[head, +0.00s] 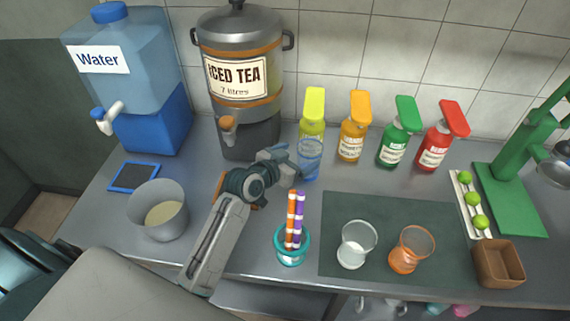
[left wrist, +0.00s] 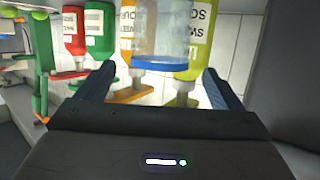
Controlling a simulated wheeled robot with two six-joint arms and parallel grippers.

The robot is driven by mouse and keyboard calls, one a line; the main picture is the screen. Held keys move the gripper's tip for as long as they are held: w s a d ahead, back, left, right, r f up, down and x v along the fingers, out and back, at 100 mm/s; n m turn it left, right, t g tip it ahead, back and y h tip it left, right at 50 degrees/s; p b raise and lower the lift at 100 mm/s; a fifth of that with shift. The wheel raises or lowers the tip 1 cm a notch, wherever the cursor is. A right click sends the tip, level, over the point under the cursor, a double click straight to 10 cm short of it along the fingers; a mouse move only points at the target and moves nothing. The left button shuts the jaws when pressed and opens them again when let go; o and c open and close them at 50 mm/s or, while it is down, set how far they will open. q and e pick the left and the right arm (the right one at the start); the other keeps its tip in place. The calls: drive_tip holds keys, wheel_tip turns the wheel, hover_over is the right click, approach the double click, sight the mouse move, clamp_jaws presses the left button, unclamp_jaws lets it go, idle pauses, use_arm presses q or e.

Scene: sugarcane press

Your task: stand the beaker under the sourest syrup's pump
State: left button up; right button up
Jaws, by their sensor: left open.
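A clear beaker with a blue rim (head: 309,160) stands upright directly in front of the yellow-green syrup bottle (head: 313,128). In the left wrist view, which is upside down, the beaker (left wrist: 172,35) shows just beyond my fingertips, roughly between them. My left gripper (head: 296,168) is open and empty, close to the beaker's left side. To the right stand the orange (head: 352,130), green (head: 396,142) and red (head: 437,145) syrup bottles, each with a coloured pump top. Their labels are too small or cut off to read surely. My right gripper is not in view.
A turquoise cup with striped sticks (head: 291,248) stands near my left wrist. A clear glass (head: 355,245) and an orange-rimmed glass (head: 411,250) stand on a dark mat (head: 385,212). An iced tea dispenser (head: 240,115) is behind my arm; a grey pot (head: 158,213) is left.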

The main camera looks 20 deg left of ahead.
use_arm(q)
drive_tip(key=v, duration=0.5)
drive_tip(key=shift+s+a+r+b, duration=0.1)
drive_tip(key=shift+s+r+b, duration=0.05)
drive_tip(key=shift+s+b, duration=0.25)
